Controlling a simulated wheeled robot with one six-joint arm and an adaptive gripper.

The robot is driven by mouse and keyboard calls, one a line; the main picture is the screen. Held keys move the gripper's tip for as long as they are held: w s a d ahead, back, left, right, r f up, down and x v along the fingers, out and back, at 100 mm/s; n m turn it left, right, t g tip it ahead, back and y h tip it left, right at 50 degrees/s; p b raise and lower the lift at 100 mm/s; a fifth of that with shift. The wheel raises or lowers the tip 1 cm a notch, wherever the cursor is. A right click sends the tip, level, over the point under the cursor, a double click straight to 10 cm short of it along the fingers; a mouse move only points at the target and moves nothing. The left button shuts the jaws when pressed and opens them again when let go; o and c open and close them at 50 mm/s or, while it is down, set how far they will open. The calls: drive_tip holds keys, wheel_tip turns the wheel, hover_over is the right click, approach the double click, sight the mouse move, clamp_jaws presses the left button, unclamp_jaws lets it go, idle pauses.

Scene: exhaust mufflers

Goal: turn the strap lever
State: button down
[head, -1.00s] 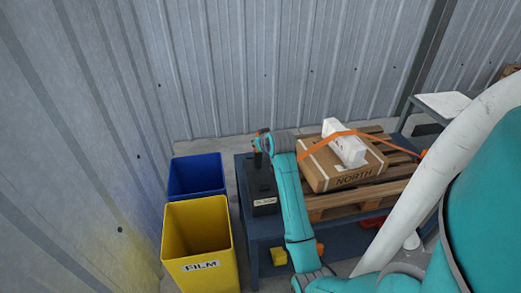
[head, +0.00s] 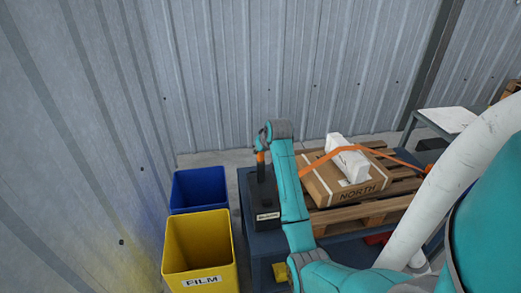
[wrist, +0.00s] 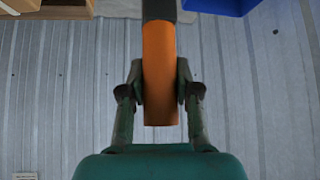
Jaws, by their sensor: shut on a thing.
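The strap lever is a dark shaft with an orange grip (head: 261,157). It stands roughly upright from a dark box (head: 266,214) with a pale label on the blue bench. My gripper (head: 262,143) is at the top of the lever, and my arm covers part of the area to its right. In the wrist view the orange grip (wrist: 160,75) lies between the two fingers of my gripper (wrist: 160,88), which are shut on it. An orange strap (head: 346,150) runs over a white block (head: 347,160) and a brown carton marked NORTH (head: 335,190).
The carton sits on a wooden pallet (head: 340,220) on the blue bench (head: 247,186). A blue bin (head: 198,182) and a yellow FILM bin (head: 199,247) stand left of the bench. A corrugated metal wall is behind. A grey table (head: 447,118) is at the right.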

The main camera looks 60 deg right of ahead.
drive_tip(key=c, duration=0.8)
unclamp_jaws()
drive_tip(key=shift+d, duration=0.1)
drive_tip(key=shift+r, duration=0.1)
drive_tip(key=v, duration=1.1)
drive_tip(key=shift+s+a+r, duration=0.25)
drive_tip(key=shift+f, duration=0.1)
